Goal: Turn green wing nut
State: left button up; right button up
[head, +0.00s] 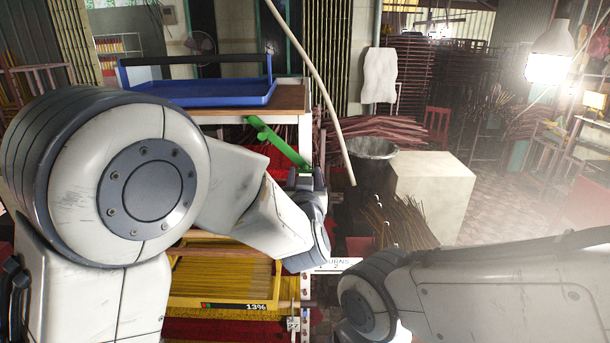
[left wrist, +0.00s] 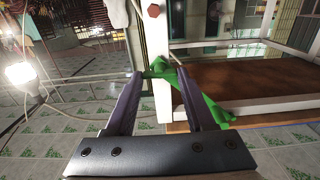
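The green wing nut (head: 277,143) shows in the head view as a slanted bar beside the white post at the table's right corner. In the left wrist view the wing nut (left wrist: 193,95) is in front of the white post, one end between my fingertips and the other running down behind the right finger. My left gripper (left wrist: 160,73) is open, its fingertips spread about the hub end; I cannot tell whether a finger touches it. In the head view my left wrist is just below the wing nut and its fingers are mostly hidden. My right gripper is out of view.
A blue tray (head: 215,92) sits on the brown tabletop (head: 290,98). Below is a yellow tray of sticks (head: 220,275) with a "13%" display (head: 256,307). A "TURNS 2" sign (head: 337,263) is partly covered. A dark bucket (head: 370,160) and pale block (head: 435,190) stand right.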

pick_arm(q)
grip_shut()
jog(key=shift+f+n+b, duration=0.15)
jog(key=shift+n+b, duration=0.15)
jog(key=shift+b, duration=0.35)
jog(key=shift+a+n+b, duration=0.1)
jog(key=shift+n+b, duration=9.2)
jog(key=shift+b, duration=0.55)
jog(key=o, duration=1)
grip_release()
jog(key=shift+o, duration=0.2)
